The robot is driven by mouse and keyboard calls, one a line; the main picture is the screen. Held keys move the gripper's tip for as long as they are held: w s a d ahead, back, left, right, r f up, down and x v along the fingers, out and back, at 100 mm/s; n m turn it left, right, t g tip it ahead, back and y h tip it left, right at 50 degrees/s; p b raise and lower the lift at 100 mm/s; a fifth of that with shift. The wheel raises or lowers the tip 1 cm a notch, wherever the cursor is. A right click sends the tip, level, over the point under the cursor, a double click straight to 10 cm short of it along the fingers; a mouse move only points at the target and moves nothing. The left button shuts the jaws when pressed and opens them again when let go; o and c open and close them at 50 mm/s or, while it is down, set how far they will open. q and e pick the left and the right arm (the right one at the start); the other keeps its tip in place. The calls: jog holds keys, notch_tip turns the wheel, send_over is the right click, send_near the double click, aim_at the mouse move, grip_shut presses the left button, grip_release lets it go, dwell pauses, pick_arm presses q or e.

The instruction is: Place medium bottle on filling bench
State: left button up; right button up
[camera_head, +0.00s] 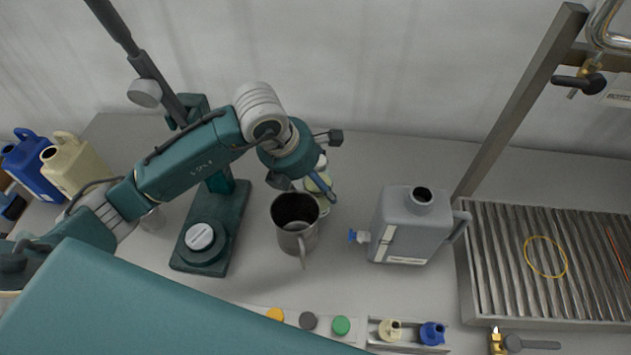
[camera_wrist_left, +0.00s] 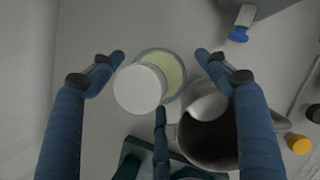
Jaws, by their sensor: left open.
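A bottle with a round white cap (camera_wrist_left: 140,90) and yellow-green contents (camera_wrist_left: 172,68) stands on the grey bench (camera_head: 350,290). In the head view the bottle (camera_head: 318,183) is mostly hidden behind my left gripper (camera_head: 322,172). My left gripper is open above the bottle. In the left wrist view its blue fingers (camera_wrist_left: 160,62) are spread around the bottle's outline, with gaps between them and the cap. I cannot tell the height left between fingers and bottle. My right gripper is not in view.
A steel jug (camera_head: 297,238) stands close to the bottle, beneath the gripper. A grey canister (camera_head: 408,230) with a blue tap is to the right, before a ribbed drain tray (camera_head: 548,315). A teal stand (camera_head: 212,225) is left. Blue (camera_head: 35,172) and cream (camera_head: 80,165) jugs stand far left.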

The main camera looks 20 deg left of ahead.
pick_arm(q)
jog(key=b+v, duration=0.2)
jog(key=v, duration=0.9)
jog(key=shift+s+d+f, duration=0.1)
jog(key=shift+s, duration=0.05)
